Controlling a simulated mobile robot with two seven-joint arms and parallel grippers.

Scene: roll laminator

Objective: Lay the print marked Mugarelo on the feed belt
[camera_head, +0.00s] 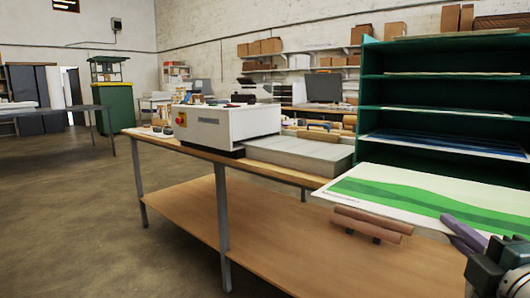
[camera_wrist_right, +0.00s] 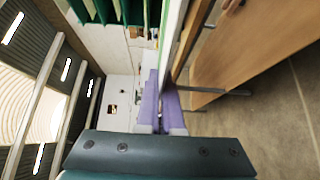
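A large print with green wavy bands (camera_head: 430,195) lies roughly flat in the air in front of the green rack. Small lettering near its left end is too small to read. My right gripper (camera_head: 467,234) has its purple fingers at the print's near right edge. In the right wrist view the fingers (camera_wrist_right: 160,112) are close together around the thin sheet (camera_wrist_right: 170,45), seen edge-on. The white laminator (camera_head: 225,125) stands on the long table, with the grey feed belt (camera_head: 300,152) on its right side, bare on top. My left gripper is not in view.
The green rack (camera_head: 367,100) at the right holds other sheets on its shelves, one dark blue (camera_head: 450,143). Two brown bars (camera_head: 368,222) sit below the print's left part. Open floor lies to the left.

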